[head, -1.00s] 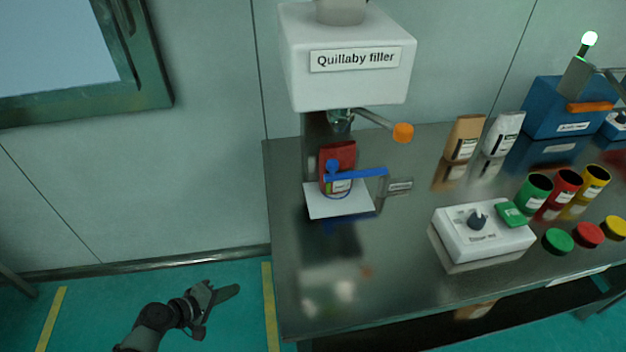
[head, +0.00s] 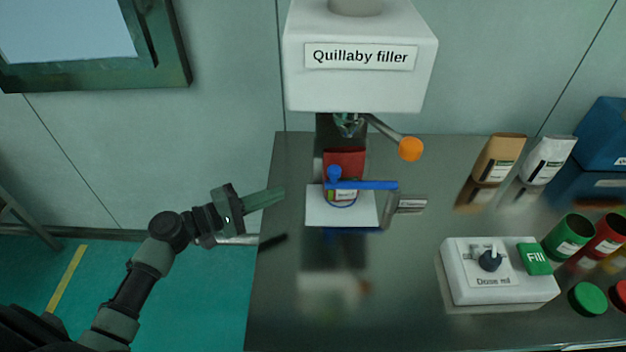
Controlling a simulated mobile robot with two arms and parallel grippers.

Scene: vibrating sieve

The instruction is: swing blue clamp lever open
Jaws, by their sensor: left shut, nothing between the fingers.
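The blue clamp lever (head: 368,185) lies level across the front of a red pouch (head: 344,163) under the filler, pointing right from a blue pivot knob. A blue ring also shows in front of the pouch. The lever's right end is by a small grey labelled bracket (head: 409,204); I cannot tell whether they touch. My left gripper (head: 281,192) is shut and empty, left of the clamp and apart from it, over the table's left edge. My right gripper is not in view.
The white Quillaby filler (head: 360,85) hangs above the clamp, with an orange-tipped handle (head: 410,149) to its right. A white dose box (head: 498,283), pouches and coloured cups stand further right. The table's front left (head: 300,310) is clear.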

